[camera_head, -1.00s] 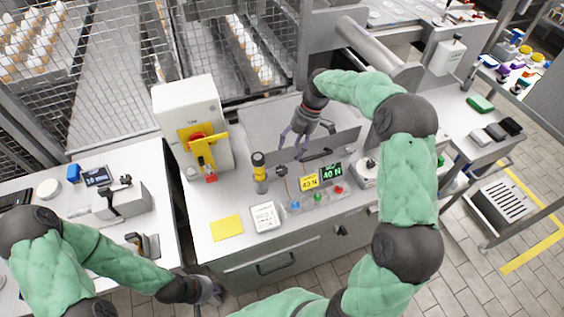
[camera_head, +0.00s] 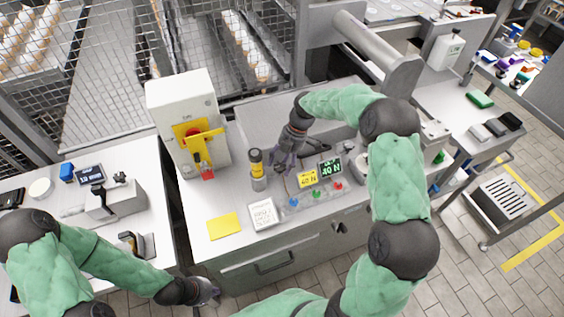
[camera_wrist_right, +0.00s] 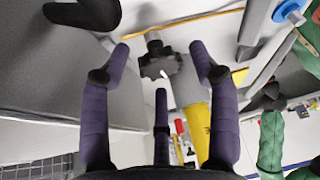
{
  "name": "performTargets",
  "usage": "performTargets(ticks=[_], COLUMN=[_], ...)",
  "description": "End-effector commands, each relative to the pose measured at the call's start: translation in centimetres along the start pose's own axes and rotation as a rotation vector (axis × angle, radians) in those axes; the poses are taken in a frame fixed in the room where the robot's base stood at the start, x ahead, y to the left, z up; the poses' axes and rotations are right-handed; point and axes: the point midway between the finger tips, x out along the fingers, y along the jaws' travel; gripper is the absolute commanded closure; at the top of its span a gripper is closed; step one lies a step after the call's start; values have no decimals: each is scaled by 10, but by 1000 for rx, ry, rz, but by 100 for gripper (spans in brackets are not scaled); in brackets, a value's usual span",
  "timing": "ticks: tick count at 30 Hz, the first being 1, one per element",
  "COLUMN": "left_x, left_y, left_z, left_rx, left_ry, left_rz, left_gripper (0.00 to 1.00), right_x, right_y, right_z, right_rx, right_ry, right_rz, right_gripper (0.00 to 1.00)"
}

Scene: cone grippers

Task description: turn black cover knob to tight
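The black cover knob (camera_wrist_right: 158,66) has a lobed rim and a white mark, and shows between the fingertips of my right gripper (camera_wrist_right: 160,62) in the right wrist view. The three purple fingers are spread open around the knob's sides, with no clear contact.
The yellow and grey cylinder (camera_head: 257,170) stands close to the right gripper's left. A yellow display (camera_head: 307,178), a green display (camera_head: 330,168) and colored buttons are just to the right. A white box with a yellow-red switch (camera_head: 195,135) stands further left. A white card (camera_head: 262,214) lies in front.

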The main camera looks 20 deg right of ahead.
Motion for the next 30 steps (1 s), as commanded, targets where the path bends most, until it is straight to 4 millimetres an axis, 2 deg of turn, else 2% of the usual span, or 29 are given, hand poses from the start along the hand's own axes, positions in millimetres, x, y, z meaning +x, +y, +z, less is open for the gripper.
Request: performTargets(ticks=[1, 4, 5, 17, 30], left_x=[0, 0, 0, 0, 2], left_y=[0, 0, 0, 0, -1], left_z=[0, 0, 0, 0, 0], left_rx=[0, 0, 0, 0, 0], left_ry=[0, 0, 0, 0, 0], left_rz=[0, 0, 0, 0, 0], left_gripper=[100, 100, 100, 100, 100], right_x=[0, 0, 0, 0, 1], right_y=[0, 0, 0, -2, -6], right_z=[0, 0, 0, 0, -1], right_rx=[0, 0, 0, 43, 347], right_ry=[0, 0, 0, 1, 2], right_rz=[0, 0, 0, 15, 139], right_gripper=[59, 87, 90, 90, 90])
